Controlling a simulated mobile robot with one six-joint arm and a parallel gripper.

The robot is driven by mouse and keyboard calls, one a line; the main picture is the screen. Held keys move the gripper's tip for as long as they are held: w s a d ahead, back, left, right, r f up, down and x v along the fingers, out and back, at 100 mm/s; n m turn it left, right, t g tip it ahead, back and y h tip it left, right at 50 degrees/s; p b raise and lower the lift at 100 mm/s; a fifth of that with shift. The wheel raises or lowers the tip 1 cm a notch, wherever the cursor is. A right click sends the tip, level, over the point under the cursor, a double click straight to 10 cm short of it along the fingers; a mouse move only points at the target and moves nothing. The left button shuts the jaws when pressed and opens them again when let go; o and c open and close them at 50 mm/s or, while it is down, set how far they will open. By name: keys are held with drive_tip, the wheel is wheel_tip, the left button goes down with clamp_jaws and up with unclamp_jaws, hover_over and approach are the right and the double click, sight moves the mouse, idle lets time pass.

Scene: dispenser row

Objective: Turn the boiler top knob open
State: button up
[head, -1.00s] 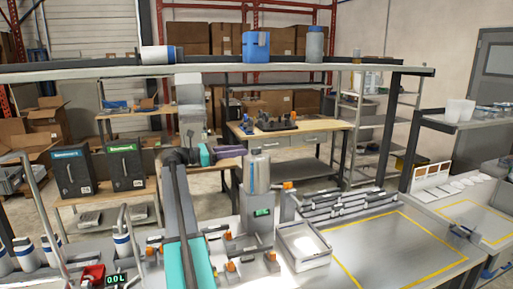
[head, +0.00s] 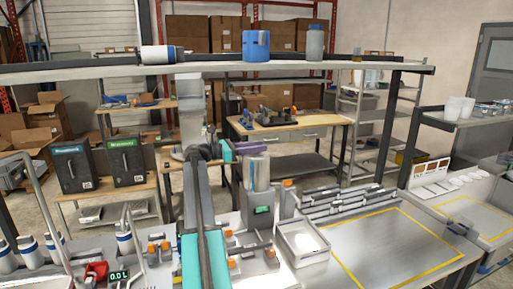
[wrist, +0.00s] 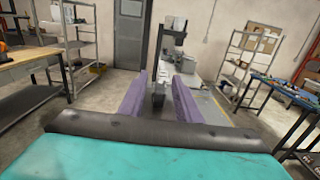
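The boiler (head: 257,175) is a clear grey cylinder on a grey base with a green display (head: 262,210), in the middle of the head view. Its top knob is not clearly visible; my gripper covers that area. My gripper (head: 260,147), with purple fingers and a teal body, is level with the boiler's top and overlaps it in the head view. I cannot tell whether it touches. In the wrist view, the two purple fingers (wrist: 160,92) stand apart, with a gap between them and nothing clearly held.
A shelf (head: 100,70) runs above and behind, carrying a blue container (head: 256,46). An orange-topped part (head: 288,183) stands right of the boiler. A white bin (head: 303,242) and stacked grey bars (head: 345,203) are nearby. The yellow-marked counter area (head: 385,240) is clear.

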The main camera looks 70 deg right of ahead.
clamp_jaws()
drive_tip(key=shift+s+a+n+t+h+p, duration=0.15)
drive_tip(key=shift+n+t+h+p, duration=0.25)
drive_tip(key=shift+n+t+h, duration=0.8)
drive_tip(key=shift+t+h, duration=0.1)
drive_tip(key=shift+r+n+t+h+p, duration=0.1)
drive_tip(key=shift+n+t+h+p, duration=0.7)
drive_tip(key=shift+n+t, duration=0.6)
drive_tip(key=shift+n+t+h+p, duration=0.6)
drive_tip(key=shift+n+t+h, duration=0.3)
drive_tip(key=shift+t, duration=0.9)
drive_tip(key=n+t+p, duration=0.1)
drive_tip(key=t+p, duration=0.1)
drive_tip(key=n+t+p, duration=0.1)
drive_tip(key=n+t, duration=0.1)
drive_tip(key=t, duration=0.1)
drive_tip(key=shift+n+t+h+p, duration=0.3)
drive_tip(key=shift+p, duration=0.1)
drive_tip(key=shift+n+t+p, duration=0.55)
drive_tip(key=shift+n+t, duration=0.05)
drive_tip(key=shift+t, duration=0.4)
drive_tip(key=shift+w+t, duration=0.2)
drive_tip(key=shift+t, duration=0.1)
